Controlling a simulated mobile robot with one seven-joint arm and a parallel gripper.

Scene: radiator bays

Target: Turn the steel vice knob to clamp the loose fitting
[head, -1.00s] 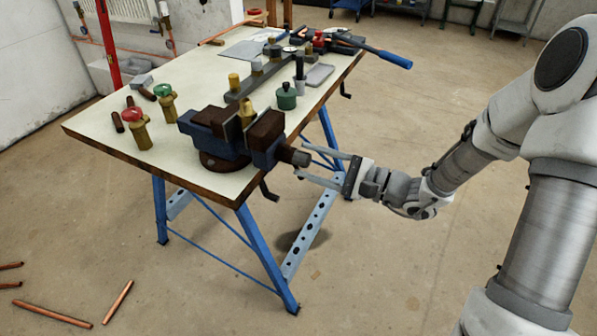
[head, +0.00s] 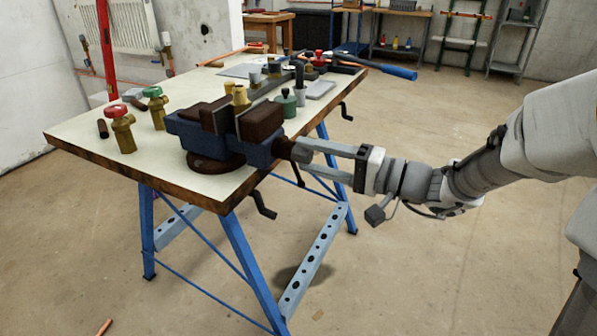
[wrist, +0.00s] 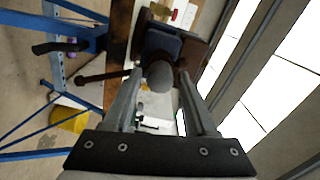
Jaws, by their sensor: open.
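The vice (head: 215,135), blue with dark brown jaws, sits at the near right corner of the workbench. A brass fitting (head: 240,97) shows at the jaws, its lower part hidden; I cannot tell whether the jaws touch it. The steel knob (head: 298,151) sticks out from the vice's right end. My gripper (head: 305,153) reaches it from the right with its fingers apart. In the wrist view the knob, a rounded grey end (wrist: 160,75), lies between the two open fingertips. I cannot see clear contact on either side.
The workbench top (head: 85,137) also holds valves with a red handle (head: 122,128) and a green handle (head: 156,107), a green pot (head: 286,102) and a blue-handled tool (head: 390,71). A dark crank (head: 263,205) hangs below the bench edge. The floor to the right is open.

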